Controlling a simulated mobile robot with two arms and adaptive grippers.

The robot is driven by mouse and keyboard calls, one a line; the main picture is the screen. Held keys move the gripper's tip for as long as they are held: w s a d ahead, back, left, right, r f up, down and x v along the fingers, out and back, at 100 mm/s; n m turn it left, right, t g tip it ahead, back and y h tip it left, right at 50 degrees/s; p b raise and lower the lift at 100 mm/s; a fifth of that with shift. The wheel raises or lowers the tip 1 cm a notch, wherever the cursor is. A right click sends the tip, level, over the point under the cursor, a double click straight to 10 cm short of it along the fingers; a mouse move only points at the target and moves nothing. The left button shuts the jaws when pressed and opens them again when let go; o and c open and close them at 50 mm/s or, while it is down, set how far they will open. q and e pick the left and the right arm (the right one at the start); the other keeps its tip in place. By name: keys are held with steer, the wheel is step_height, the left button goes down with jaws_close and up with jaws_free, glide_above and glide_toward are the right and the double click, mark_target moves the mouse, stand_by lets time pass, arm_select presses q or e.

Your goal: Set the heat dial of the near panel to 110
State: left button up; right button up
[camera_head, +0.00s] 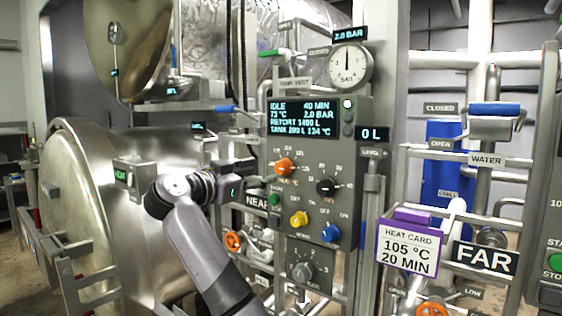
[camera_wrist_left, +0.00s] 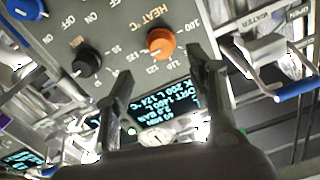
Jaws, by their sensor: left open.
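The near panel (camera_head: 340,215) is a grey upright plate with a lit display (camera_head: 303,119) at its top. The orange heat dial (camera_head: 284,167) sits on its left side inside a printed scale; it also shows in the left wrist view (camera_wrist_left: 160,42), beside the HEAT °C label. I cannot read its exact setting. My left gripper (camera_head: 250,178) is open just left of the dial in the head view. In the left wrist view its two fingers (camera_wrist_left: 160,65) are apart, with the dial ahead between their tips; I see no contact. My right gripper is not in view.
A black dial (camera_head: 326,186), a yellow knob (camera_head: 298,219), a blue knob (camera_head: 330,232) and a green button (camera_head: 274,199) are close to the heat dial. A green-handled lever (camera_head: 268,53) and blue-handled lever (camera_head: 226,108) stick out nearby. A purple-edged heat card (camera_head: 408,252) reads 105 °C, 20 MIN.

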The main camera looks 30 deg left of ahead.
mark_target(279, 169)
arm_select(q)
steer(key=w+p, duration=0.1)
steer(key=w, duration=0.1)
steer(key=w+p, duration=0.1)
steer(key=w, duration=0.2)
steer(key=w+p, duration=0.1)
steer(key=w, duration=0.2)
steer(key=shift+d, duration=0.25)
steer(key=shift+w+d, duration=0.1)
steer(key=shift+w, duration=0.5)
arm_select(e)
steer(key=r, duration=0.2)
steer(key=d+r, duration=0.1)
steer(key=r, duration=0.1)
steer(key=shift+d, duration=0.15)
arm_select(q)
steer(key=shift+c, duration=0.3)
steer(key=c, duration=1.1)
steer(key=shift+f, duration=0.1)
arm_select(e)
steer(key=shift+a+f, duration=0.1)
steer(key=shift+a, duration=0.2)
